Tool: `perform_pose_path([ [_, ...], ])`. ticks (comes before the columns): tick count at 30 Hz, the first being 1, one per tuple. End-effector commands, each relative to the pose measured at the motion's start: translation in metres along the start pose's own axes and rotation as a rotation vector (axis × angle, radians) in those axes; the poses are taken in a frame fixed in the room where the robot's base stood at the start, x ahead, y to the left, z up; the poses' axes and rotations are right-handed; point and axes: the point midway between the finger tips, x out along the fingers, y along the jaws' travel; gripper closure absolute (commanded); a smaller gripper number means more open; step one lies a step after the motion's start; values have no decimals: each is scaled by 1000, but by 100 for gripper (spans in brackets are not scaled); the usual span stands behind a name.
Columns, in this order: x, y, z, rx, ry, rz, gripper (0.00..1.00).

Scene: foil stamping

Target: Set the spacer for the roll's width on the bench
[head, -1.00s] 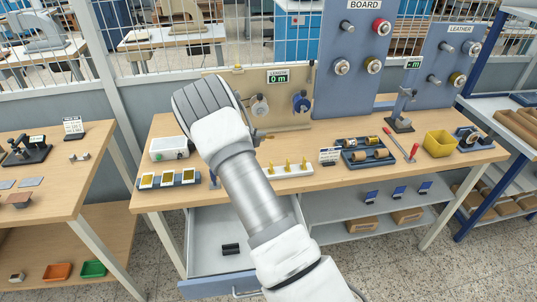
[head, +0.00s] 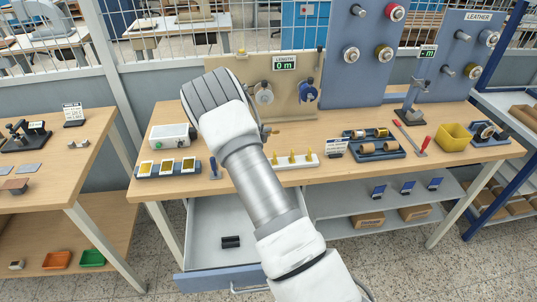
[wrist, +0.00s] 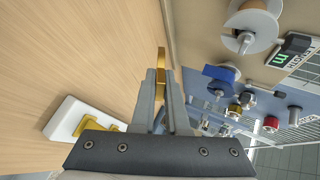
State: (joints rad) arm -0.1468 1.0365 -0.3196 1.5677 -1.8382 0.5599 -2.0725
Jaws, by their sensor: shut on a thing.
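My gripper (wrist: 164,85) is shut on a gold spacer (wrist: 161,58), whose thin edge shows beyond the fingertips in the wrist view. In the head view, the spacer (head: 271,131) is a small brass-coloured bit right of my wrist, in front of the beige panel (head: 225,72); the fingers are mostly hidden there. It appears held above the bench top (head: 240,182); the exact gap cannot be told. A white block (head: 297,164) with gold pieces stands nearer the bench's front edge; it also shows in the wrist view (wrist: 62,118), left of the fingers.
A dark tray of rolls (head: 390,153) lies to the right. A drawer (head: 215,278) stands open below the bench.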

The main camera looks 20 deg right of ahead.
Motion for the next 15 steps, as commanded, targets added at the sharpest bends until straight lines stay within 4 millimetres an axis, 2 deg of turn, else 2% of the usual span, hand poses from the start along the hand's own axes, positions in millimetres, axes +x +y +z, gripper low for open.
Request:
perform_pose_path([
  [1,7,12,0,0,0,0,100],
  [9,22,41,0,-3,0,-2,100],
  [15,27,48,0,0,0,-2,100],
])
